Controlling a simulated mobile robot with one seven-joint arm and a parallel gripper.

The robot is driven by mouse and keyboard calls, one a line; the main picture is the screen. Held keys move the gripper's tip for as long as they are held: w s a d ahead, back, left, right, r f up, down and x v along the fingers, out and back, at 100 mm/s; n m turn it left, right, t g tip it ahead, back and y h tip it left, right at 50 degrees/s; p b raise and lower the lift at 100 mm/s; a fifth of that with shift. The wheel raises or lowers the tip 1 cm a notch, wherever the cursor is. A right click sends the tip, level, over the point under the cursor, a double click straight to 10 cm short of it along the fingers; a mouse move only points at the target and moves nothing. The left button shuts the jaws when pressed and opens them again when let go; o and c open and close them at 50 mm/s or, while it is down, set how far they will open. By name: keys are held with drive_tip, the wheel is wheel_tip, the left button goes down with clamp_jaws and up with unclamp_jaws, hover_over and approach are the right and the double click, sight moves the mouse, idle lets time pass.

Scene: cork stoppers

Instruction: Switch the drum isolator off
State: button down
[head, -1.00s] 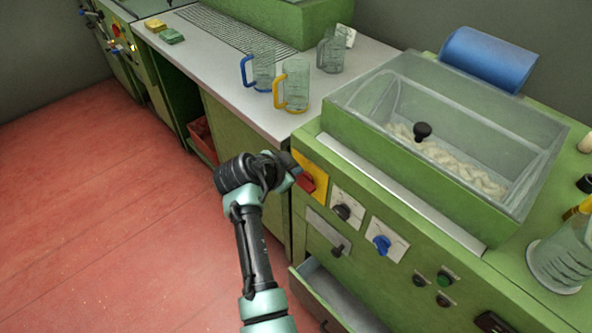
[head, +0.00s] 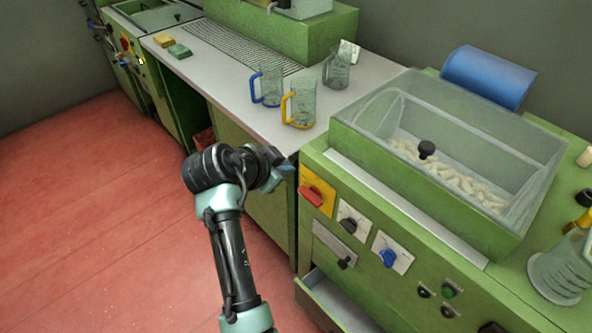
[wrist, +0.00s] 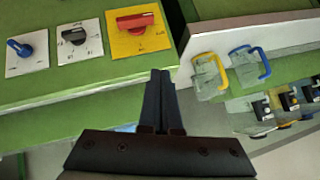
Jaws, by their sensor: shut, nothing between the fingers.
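The red rotary handle (head: 311,195) sits on a yellow plate (head: 327,207) at the upper left of the green machine's front, above the drawer. I take it as the drum isolator. In the wrist view, the red handle (wrist: 135,21) lies roughly level across its yellow plate (wrist: 150,43); the markings are too small to read. My gripper (head: 287,168) is shut and empty, just left of the plate and apart from the handle. In the wrist view, my gripper (wrist: 160,74) points below and right of the plate, with the fingers together.
A black knob (head: 348,226) and a blue knob (head: 388,258) sit right of the isolator. A drawer (head: 335,305) stands open below. Jugs with yellow (head: 300,103) and blue handles (head: 267,85) stand on the counter. The red floor at left is clear.

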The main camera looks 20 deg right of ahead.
drive_tip(key=shift+s+a+r, duration=0.25)
drive_tip(key=shift+a+r, duration=0.55)
drive_tip(key=w+a+r+n+t+y+p, duration=0.15)
drive_tip(key=r+t, duration=0.25)
drive_tip(key=r, duration=0.5)
drive_tip(key=a+r+n+t+p, duration=0.1)
drive_tip(key=a+r+n+t, duration=0.2)
drive_tip(key=r, duration=0.6)
drive_tip(key=w+a+r+n+t+y+p, duration=0.15)
drive_tip(key=r+t, duration=0.25)
drive_tip(key=r, duration=0.6)
drive_tip(key=s+a+r+n+t+y+p, duration=0.1)
drive_tip(key=s+a+r+n+t, duration=0.3)
drive_tip(key=s+r, duration=0.6)
drive_tip(key=s+a+r+n+t+y+p, duration=0.1)
drive_tip(key=s+a+r+n+t+y, duration=0.2)
drive_tip(key=s+r, duration=0.7)
wheel_tip(320, 180, up, 6)
drive_tip(key=a+n+t, duration=0.1)
drive_tip(key=n+t, duration=0.1)
drive_tip(key=t, duration=0.1)
drive_tip(key=shift+s+a+t+y, duration=0.15)
drive_tip(key=shift+a+t+y, duration=0.05)
drive_tip(key=shift+t+y, duration=0.1)
